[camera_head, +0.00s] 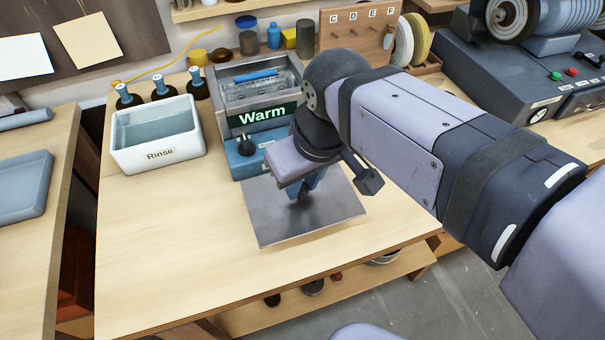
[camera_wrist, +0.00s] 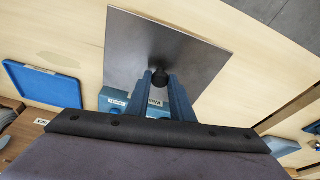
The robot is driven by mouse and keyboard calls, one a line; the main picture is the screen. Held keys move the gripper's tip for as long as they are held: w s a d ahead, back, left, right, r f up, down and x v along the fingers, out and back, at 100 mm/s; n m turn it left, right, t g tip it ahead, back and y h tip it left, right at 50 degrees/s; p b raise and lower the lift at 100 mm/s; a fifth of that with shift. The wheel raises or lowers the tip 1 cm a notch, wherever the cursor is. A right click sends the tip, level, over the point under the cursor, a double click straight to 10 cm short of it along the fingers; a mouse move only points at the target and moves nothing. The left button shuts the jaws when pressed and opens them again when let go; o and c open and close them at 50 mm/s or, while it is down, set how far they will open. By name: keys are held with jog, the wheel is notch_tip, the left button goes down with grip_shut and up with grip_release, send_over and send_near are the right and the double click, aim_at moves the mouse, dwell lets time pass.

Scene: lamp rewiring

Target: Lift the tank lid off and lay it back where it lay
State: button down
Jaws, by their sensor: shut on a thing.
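The tank lid (camera_head: 272,218) is a flat grey metal square with a dark knob (camera_wrist: 160,78) in its middle. It is level, in front of the tank and over the table. Whether it touches the table I cannot tell. My gripper (camera_head: 304,190) points down and its two blue fingers are shut on the knob; the wrist view shows them on either side of it. The tank marked "Warm" (camera_head: 222,98) stands open behind the lid, with clear liquid and a blue item inside. In the wrist view the lid (camera_wrist: 125,45) fills the upper middle.
A white "Rinse" basin (camera_head: 190,150) stands left of the tank, with several dark bottles behind it. A blue tray (camera_wrist: 40,83) lies beside the lid in the wrist view. The wooden tabletop (camera_head: 170,240) is clear at the front left. Its front edge is close to the lid.

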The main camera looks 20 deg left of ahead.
aim_at(305, 194)
jog(key=shift+f, duration=0.2)
jog(key=shift+f+b, duration=1.55)
jog(key=shift+f, duration=0.3)
jog(key=shift+f, duration=0.3)
jog(key=c, duration=1.5)
grip_release()
jog(key=shift+o, duration=0.2)
jog(key=shift+v, duration=3.7)
